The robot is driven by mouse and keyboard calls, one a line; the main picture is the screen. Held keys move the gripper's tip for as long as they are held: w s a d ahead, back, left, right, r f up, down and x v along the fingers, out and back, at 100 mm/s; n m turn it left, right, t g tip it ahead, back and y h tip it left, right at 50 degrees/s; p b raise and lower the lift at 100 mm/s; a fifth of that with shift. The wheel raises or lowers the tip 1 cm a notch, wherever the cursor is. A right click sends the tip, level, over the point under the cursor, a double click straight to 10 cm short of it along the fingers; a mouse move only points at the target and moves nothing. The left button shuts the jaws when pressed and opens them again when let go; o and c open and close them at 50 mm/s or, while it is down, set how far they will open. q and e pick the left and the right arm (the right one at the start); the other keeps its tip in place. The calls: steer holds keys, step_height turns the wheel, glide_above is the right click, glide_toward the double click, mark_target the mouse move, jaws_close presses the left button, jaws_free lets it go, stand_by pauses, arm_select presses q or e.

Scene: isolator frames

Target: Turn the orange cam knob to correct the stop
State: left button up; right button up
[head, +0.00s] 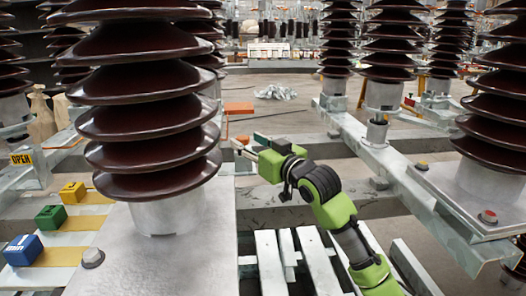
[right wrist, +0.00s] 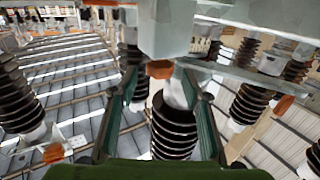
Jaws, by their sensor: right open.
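My right gripper (head: 246,146) reaches in from the lower right in the head view, its fingers pointing left beside the large brown insulator stack. In the right wrist view its two dark green fingers (right wrist: 160,82) are spread apart, with nothing gripped. An orange faceted knob (right wrist: 159,69) shows between the fingertips there, below a grey metal block; I cannot tell whether a finger touches it. In the head view a small orange-red patch (head: 243,139) shows by the fingertips, mostly hidden. My left gripper is not in view.
A large brown insulator (head: 146,100) stands close on the left. Steel beams (head: 400,170) and more insulators (head: 388,45) stand on the right.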

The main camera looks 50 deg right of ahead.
steer(key=s+a, duration=0.1)
steer(key=s, duration=0.7)
steer(key=shift+s+a, duration=0.15)
steer(key=shift+a, duration=0.2)
steer(key=shift+f, duration=0.1)
